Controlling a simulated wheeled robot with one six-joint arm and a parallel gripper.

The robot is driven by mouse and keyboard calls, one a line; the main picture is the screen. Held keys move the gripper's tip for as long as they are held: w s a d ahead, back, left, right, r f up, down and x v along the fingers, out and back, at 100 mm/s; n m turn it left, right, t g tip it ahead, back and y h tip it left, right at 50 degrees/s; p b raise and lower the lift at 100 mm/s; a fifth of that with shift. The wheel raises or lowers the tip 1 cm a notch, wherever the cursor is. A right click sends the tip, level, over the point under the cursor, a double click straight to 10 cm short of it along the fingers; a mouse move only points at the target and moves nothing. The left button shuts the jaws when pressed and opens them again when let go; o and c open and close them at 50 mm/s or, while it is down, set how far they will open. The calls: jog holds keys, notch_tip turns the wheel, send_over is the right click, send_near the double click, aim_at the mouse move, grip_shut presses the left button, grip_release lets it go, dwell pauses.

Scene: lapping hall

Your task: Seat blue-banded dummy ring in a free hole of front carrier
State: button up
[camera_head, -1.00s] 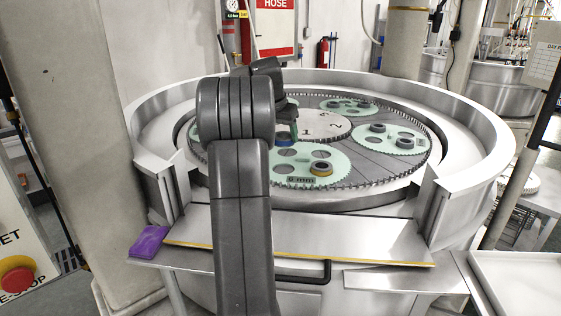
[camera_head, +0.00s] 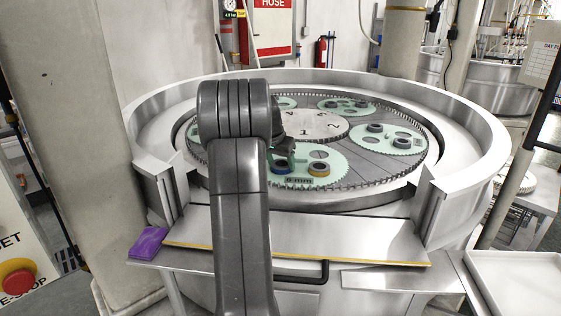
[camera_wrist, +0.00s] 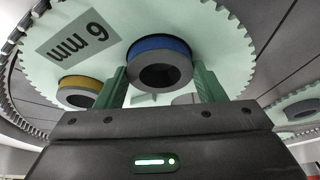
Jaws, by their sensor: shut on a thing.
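The front carrier (camera_head: 335,158) is a pale green toothed disc with a "6 mm" label, at the near side of the round machine. My gripper (camera_head: 283,158) is over its left part, with green fingers shut on the blue-banded ring (camera_head: 282,167). In the wrist view the blue-banded ring (camera_wrist: 160,65), grey with a dark bore, is between the fingers against the carrier (camera_wrist: 215,50). I cannot tell whether it is down in a hole. A yellow-banded ring (camera_head: 319,169) sits on the carrier to its right. One dark open hole (camera_head: 319,154) shows behind the yellow-banded ring.
Other green carriers with grey rings lie at the right (camera_head: 388,138) and back (camera_head: 343,106), around the numbered centre plate (camera_head: 318,126). A raised metal rim (camera_head: 480,140) surrounds the plate. A purple block (camera_head: 148,243) lies on the front ledge at left.

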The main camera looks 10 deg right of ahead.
jog(key=shift+f, duration=0.1)
jog(key=o, duration=1.3)
jog(key=b+v, duration=0.1)
jog(key=v, duration=1.1)
jog(key=p+x, duration=0.1)
jog(key=x, duration=1.1)
jog(key=shift+r, duration=1.95)
